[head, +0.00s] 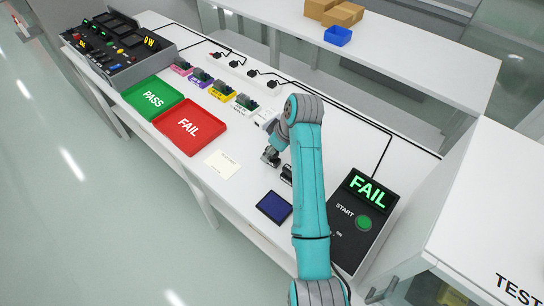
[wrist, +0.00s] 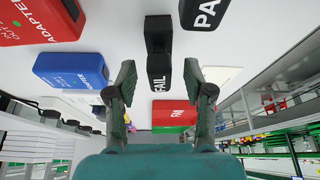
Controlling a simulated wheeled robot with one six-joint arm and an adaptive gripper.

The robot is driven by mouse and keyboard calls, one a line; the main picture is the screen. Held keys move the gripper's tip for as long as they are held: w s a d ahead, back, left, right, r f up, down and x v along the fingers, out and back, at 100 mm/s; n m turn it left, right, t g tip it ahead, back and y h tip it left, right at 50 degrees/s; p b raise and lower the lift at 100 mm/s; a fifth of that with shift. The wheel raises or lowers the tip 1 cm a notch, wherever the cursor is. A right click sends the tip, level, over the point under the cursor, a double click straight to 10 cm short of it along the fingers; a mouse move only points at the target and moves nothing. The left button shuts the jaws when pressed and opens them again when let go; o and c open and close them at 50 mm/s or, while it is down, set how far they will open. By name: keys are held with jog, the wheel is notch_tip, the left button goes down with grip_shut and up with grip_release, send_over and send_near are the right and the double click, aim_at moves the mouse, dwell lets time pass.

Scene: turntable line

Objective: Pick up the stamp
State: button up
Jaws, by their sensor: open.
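A black stamp (wrist: 159,42) with white lettering that appears to read FAIL shows in the wrist view, centred ahead of my gripper (wrist: 163,88). My gripper is open, with one finger on each side of the lower end of the stamp in the picture; I cannot tell whether they touch it. In the head view my gripper (head: 270,157) is low over the white table. A small black object (head: 287,171) just right of it is partly hidden by my arm and may be the stamp.
Blue (wrist: 70,69) and red (wrist: 35,20) adapter blocks lie left. In the head view, a dark blue pad (head: 274,207), white card (head: 223,163), red FAIL tray (head: 190,127) and tester box (head: 349,238) surround my arm.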

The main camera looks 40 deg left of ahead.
jog(key=shift+f, duration=0.2)
grip_shut()
jog(key=shift+r, duration=0.15)
notch_tip(320, 180, up, 10)
jog(key=shift+f, duration=0.1)
dwell(0.4)
jog(key=c, duration=1)
grip_release()
